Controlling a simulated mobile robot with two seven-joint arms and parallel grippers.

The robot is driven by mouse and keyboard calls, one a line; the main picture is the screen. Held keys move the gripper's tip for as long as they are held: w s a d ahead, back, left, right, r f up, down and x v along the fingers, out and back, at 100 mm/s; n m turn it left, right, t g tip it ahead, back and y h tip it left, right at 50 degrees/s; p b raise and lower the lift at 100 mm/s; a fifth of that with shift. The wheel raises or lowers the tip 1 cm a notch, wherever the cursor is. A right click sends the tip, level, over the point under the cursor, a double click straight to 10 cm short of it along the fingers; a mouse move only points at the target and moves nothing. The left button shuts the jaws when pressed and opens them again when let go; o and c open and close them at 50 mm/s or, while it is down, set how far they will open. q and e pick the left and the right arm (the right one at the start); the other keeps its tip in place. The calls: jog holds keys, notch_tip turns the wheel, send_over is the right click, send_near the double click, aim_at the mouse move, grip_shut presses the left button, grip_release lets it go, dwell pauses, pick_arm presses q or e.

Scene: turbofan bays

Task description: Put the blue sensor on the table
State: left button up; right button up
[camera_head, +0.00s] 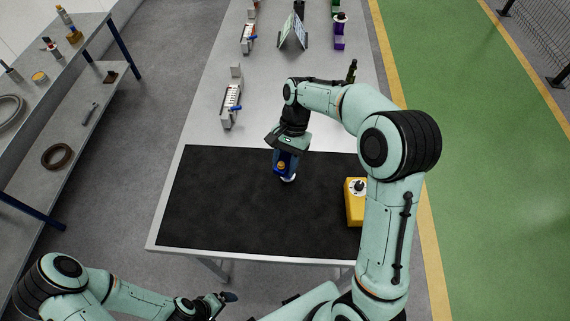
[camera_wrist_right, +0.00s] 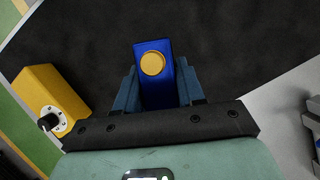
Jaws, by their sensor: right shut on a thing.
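The blue sensor (camera_head: 281,168) has a yellow round spot and what looks like a white lower end in the head view. My right gripper (camera_head: 286,160) is shut on it, above or at the black mat (camera_head: 215,210) on the near part of the table (camera_head: 205,128). Whether the sensor touches the mat I cannot tell. In the right wrist view the blue sensor (camera_wrist_right: 155,92) sits between the two fingers of the right gripper (camera_wrist_right: 160,90), its yellow disc facing the camera. My left gripper (camera_head: 222,301) is low, in front of the table's near edge; its jaws are too small to read.
A yellow box with a black knob (camera_head: 355,205) stands at the mat's right side, partly behind my right arm. Grey units with blue levers (camera_head: 231,105) stand farther back. A shelf (camera_head: 90,75) is at left. The mat's left half is clear.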

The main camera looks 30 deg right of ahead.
jog(key=shift+f, duration=0.35)
pick_arm(q)
jog(key=shift+f, duration=0.1)
pick_arm(e)
jog(key=shift+f, duration=0.1)
jog(key=o, duration=1.2)
pick_arm(q)
jog(key=shift+s, duration=0.1)
jog(key=w+r+p, duration=0.2)
jog(key=w+r, duration=0.1)
jog(key=shift+w+r, duration=0.1)
jog(key=shift+w, duration=0.2)
pick_arm(e)
jog(key=v, duration=1.2)
jog(key=shift+a, duration=0.1)
pick_arm(q)
jog(key=shift+s, duration=0.1)
